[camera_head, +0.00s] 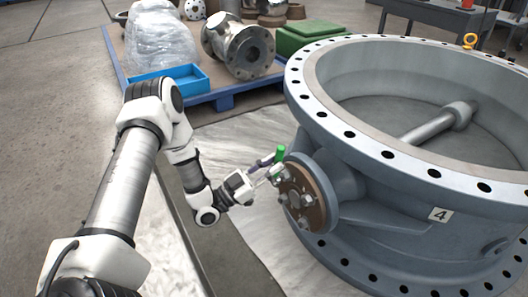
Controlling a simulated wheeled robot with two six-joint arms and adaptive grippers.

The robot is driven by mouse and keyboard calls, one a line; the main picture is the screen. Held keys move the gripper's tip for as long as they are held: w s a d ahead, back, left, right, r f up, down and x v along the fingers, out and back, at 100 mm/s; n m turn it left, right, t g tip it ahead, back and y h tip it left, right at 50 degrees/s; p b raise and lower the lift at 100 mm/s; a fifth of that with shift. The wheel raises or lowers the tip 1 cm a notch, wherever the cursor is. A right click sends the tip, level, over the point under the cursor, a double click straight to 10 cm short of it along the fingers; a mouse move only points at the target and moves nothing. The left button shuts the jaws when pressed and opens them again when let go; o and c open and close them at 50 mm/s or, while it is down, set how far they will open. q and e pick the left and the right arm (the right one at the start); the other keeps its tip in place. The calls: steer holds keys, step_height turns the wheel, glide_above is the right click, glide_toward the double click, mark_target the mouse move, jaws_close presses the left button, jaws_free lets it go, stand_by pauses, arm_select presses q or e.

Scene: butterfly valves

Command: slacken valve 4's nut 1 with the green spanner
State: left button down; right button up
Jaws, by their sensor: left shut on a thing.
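Valve 4 (365,200) is a large grey-blue ring body at the right, with a tag reading 4 (440,215). On its near left side is a round brown flange (308,205) with several bolts and nuts. My left gripper (268,172) is close to the flange's upper left edge and is shut on the green spanner (281,153), whose green part stands up between gripper and flange. Most of the spanner is hidden or too small, so I cannot tell whether it sits on a nut. Which nut is number 1 cannot be told. My right gripper is not in view.
A blue pallet (225,100) at the back holds a wrapped bundle (160,40), a blue tray (170,82) and a flanged pipe fitting (242,50). A green box (308,36) stands behind the valve. A grey table (440,14) is at the back right. Open floor lies at the left.

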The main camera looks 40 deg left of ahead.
arm_select(q)
steer(key=shift+s+d+f+m+g+h, duration=0.15)
steer(key=shift+d+m+g+h, duration=0.15)
steer(key=shift+m, duration=0.5)
steer(key=shift+s+a+p, duration=0.3)
steer(key=shift+s+p, duration=0.2)
steer(key=shift+s, duration=0.25)
steer(key=shift+s+a+p, duration=0.35)
steer(key=shift+s+p, duration=0.2)
steer(key=shift+s, duration=0.25)
steer(key=shift+s+a+p, duration=0.3)
steer(key=shift+s+p, duration=0.2)
steer(key=shift+s, duration=0.25)
